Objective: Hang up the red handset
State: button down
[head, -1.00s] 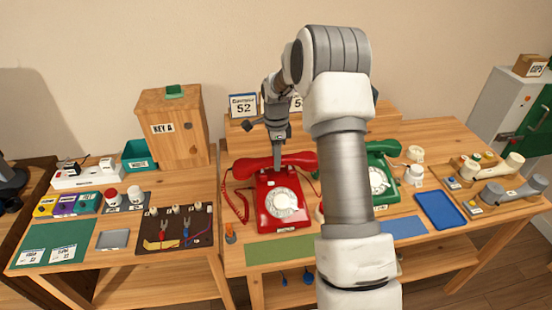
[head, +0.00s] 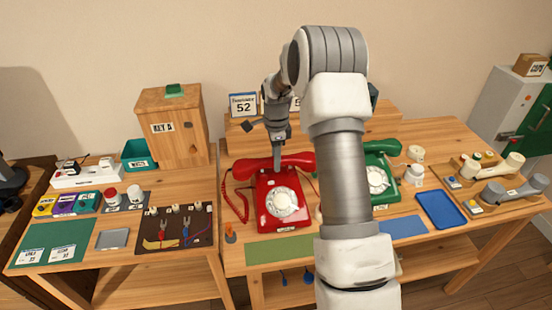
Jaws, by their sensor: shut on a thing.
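The red phone (head: 283,205) with its white dial stands on the right-hand table. The red handset (head: 250,167) lies across the top of the phone, roughly level, in the head view. Whether it rests fully in the cradle is too small to tell. My gripper (head: 277,160) points down at the middle of the handset and is shut on it. The fingertips partly cover the handset's grip. A red coiled cord (head: 237,203) hangs at the phone's left side.
A green phone (head: 377,181) stands to the right, partly behind my arm. A green mat (head: 278,249) lies in front of the red phone. A blue tray (head: 441,210) and grey handset (head: 512,190) are at the right. A wooden box (head: 172,128) stands at the left.

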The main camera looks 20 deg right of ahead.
jog(key=shift+f+b, duration=0.45)
jog(key=shift+f, duration=0.35)
jog(key=shift+c, duration=2.1)
grip_release()
notch_tip(320, 180, up, 18)
jog(key=p, duration=0.1)
jog(key=shift+f, duration=0.25)
